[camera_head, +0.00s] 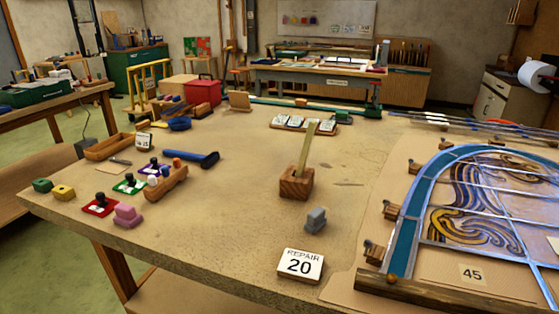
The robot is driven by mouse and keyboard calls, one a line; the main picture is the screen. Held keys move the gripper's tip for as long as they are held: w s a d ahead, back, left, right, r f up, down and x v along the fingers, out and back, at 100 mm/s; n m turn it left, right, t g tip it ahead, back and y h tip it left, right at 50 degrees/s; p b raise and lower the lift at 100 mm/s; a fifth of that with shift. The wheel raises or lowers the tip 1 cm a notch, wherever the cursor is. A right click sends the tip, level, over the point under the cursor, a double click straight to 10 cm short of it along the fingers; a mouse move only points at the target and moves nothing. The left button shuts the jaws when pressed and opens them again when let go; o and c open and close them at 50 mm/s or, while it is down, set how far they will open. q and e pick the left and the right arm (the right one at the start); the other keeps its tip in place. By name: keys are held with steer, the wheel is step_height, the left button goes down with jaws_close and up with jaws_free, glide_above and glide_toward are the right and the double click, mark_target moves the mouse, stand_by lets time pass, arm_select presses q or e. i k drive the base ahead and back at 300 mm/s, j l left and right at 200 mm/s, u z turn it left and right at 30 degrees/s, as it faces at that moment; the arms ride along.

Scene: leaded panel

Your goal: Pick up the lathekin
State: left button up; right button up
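What looks like the lathekin is a flat, pale yellow-green stick (307,146). It stands nearly upright, leaning slightly right, in a brown wooden block (296,188) near the middle of the workbench (240,215). Its lower end is hidden in the block. Neither of my grippers shows in the head view.
A small grey block (316,220) and a "REPAIR 20" card (300,265) stand in front of the wooden block. A leaded panel (490,200) lies at right. A blue-handled hammer (192,158) and coloured blocks lie left. The bench between hammer and wooden block is clear.

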mark_target(312, 125)
steer(key=z, duration=1.35)
steer(key=u, duration=1.35)
steer(key=i+j, duration=0.1)
steer(key=j, duration=0.5)
steer(key=i+j, duration=0.1)
steer(key=j, duration=0.5)
steer(key=i+j, duration=0.1)
steer(key=j, duration=0.5)
steer(key=i+l+z, duration=0.05)
